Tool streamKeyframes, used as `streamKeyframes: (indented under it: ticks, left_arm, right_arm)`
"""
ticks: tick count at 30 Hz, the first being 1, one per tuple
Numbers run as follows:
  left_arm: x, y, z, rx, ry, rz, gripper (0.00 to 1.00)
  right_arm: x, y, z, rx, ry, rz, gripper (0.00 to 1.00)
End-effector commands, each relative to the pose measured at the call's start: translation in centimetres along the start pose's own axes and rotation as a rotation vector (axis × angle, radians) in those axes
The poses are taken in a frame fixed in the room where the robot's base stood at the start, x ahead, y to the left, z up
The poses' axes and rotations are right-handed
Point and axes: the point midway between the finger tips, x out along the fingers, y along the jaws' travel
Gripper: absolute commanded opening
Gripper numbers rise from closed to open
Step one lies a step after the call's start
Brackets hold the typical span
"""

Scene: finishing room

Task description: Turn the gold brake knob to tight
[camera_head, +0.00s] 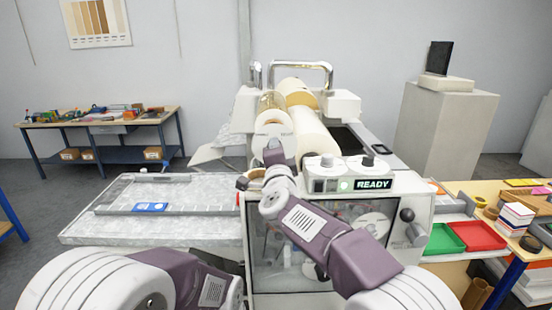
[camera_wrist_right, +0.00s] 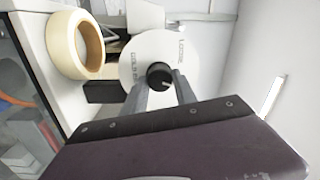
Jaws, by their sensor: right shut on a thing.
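In the right wrist view the gold brake knob (camera_wrist_right: 159,76) is a small black knob at the centre of a round white dial (camera_wrist_right: 190,60). The dial's lettering includes "LOOSE" at its upper right and part of "GOLD" at its left. My right gripper (camera_wrist_right: 160,86) is shut on the knob, one finger on each side. In the head view my right gripper (camera_head: 275,152) reaches up to the machine in front of the rolls, and the knob is hidden behind it. The knob's exact pointing is too small to read. My left arm shows at the bottom left, its gripper outside the picture.
A cream tape roll (camera_wrist_right: 60,45) sits beside the dial. A pale flat table (camera_head: 100,222) extends left. Green (camera_head: 444,238) and red (camera_head: 480,236) trays lie on the right bench.

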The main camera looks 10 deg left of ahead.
Motion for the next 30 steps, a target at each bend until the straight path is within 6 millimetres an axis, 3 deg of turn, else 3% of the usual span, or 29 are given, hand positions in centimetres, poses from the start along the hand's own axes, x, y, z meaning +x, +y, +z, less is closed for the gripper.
streamKeyframes:
  ticks: [15,30]
  left_arm:
    - [2.1,0.0,0.2,0.0,0.0,0.0,0.36]
    - [2.4,-0.1,0.2,0.0,0.0,0.0,0.36]
  right_arm:
    - [0.0,0.3,0.1,0.352,0.014,-0.002,0.0]
    - [0.0,0.3,0.1,0.436,0.017,-0.001,0.0]
